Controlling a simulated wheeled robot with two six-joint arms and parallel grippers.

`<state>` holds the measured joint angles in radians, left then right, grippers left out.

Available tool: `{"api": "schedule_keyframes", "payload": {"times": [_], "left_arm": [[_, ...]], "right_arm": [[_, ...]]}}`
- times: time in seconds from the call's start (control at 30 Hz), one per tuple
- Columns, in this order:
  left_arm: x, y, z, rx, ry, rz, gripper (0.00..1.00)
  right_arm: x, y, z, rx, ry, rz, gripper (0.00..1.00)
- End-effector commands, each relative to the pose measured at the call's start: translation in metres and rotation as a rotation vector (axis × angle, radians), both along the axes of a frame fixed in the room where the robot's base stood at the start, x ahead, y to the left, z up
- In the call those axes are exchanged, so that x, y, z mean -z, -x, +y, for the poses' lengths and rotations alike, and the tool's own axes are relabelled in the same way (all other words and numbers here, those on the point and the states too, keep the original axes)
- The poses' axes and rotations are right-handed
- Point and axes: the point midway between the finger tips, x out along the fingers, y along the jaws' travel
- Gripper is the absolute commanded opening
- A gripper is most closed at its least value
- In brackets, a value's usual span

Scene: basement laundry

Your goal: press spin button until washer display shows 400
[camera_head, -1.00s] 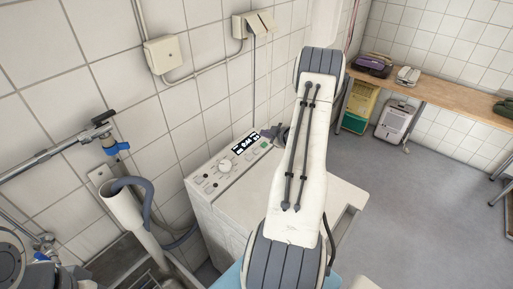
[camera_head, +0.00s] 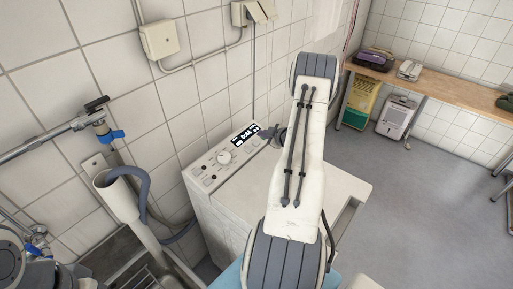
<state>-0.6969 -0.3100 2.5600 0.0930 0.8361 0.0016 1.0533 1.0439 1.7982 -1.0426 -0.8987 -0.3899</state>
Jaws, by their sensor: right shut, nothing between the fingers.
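The white washer (camera_head: 310,185) stands against the tiled wall with its control panel facing up at the centre. The panel has a round white dial (camera_head: 224,157), small buttons on its left, and a dark display (camera_head: 244,135) with white characters too small to read surely. My right gripper (camera_head: 268,133) is shut and empty at the right end of the panel, just right of the display. It and my right arm cover that end, so the spin button cannot be made out, and I cannot tell whether the fingertips touch the panel. My left gripper is not in view.
A sink (camera_head: 150,275) with a tap (camera_head: 98,120) and a grey drain hose (camera_head: 143,185) in a white pipe is at the left. A wooden bench (camera_head: 440,92) with appliances stands at the back right.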

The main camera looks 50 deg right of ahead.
Motion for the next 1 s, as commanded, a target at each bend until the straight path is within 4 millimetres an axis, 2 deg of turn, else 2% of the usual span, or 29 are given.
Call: {"api": "schedule_keyframes", "payload": {"times": [0.03, 0.1, 0.23, 1.0], "left_arm": [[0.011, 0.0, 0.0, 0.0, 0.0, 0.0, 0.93], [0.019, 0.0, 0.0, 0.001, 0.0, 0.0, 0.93], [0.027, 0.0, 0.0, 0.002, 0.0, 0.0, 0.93], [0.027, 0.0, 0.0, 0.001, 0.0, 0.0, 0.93]], "right_arm": [[0.013, -0.002, 0.0, -0.002, 0.0, 0.0, 0.0], [0.022, -0.005, 0.0, 0.0, 0.001, 0.0, 0.0], [0.03, -0.008, 0.0, 0.001, 0.0, -0.001, 0.0], [0.03, -0.009, 0.001, 0.001, 0.0, -0.001, 0.0]]}}
